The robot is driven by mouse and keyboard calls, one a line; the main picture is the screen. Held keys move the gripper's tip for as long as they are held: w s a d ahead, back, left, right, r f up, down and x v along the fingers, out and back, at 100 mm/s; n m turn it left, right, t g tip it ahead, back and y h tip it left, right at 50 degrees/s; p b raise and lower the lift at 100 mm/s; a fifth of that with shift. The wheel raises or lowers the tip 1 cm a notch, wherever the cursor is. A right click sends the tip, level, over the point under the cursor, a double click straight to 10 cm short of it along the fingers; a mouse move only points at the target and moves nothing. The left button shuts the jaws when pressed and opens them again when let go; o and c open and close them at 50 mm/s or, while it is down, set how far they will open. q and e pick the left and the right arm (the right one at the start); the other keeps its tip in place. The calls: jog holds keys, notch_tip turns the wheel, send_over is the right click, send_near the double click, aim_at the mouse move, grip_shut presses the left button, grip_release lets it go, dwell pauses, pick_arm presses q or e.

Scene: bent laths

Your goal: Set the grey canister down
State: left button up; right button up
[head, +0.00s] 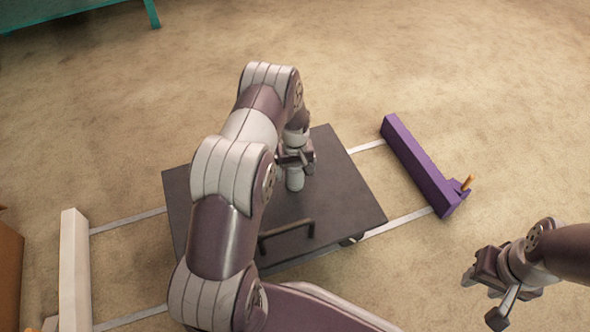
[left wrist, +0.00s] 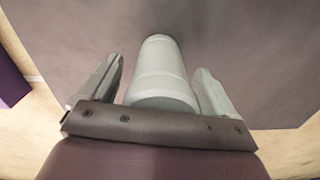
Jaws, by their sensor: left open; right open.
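The grey canister (head: 295,180) stands upright on a dark flat platform (head: 345,195) with a handle. It also shows in the left wrist view (left wrist: 158,72), between the two fingers. My left gripper (head: 297,163) is open around the canister's upper part, with a visible gap on each side in the left wrist view (left wrist: 158,90). The canister's top is partly hidden by the gripper in the head view. My right gripper (head: 482,298) is open and empty, over the floor at the lower right.
A purple beam (head: 420,165) with a small orange peg (head: 467,183) lies right of the platform. A white beam (head: 75,265) lies to the left. Pale strips (head: 128,221) run along the floor between them. A teal frame (head: 75,8) is at the top left.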

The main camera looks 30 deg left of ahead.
pick_arm(q)
notch_tip(320, 180, up, 12)
jog(key=p, duration=0.7)
jog(key=shift+f, duration=0.15)
jog(key=s+d+r+m, duration=0.2)
jog(key=s+d+r, duration=0.2)
jog(key=r, duration=0.3)
jog(key=s+d+r+m, duration=0.3)
jog(key=s+d+r, duration=0.1)
jog(key=r, duration=0.2)
jog(key=s+d+r+m, duration=0.1)
jog(key=s+r, duration=0.1)
jog(key=s, duration=0.3)
jog(key=s+d+r+m+t, duration=0.1)
jog(key=s+d+r+m, duration=0.1)
jog(key=s, duration=0.4)
jog(key=shift+s+d+r, duration=0.3)
jog(key=shift+r, duration=0.05)
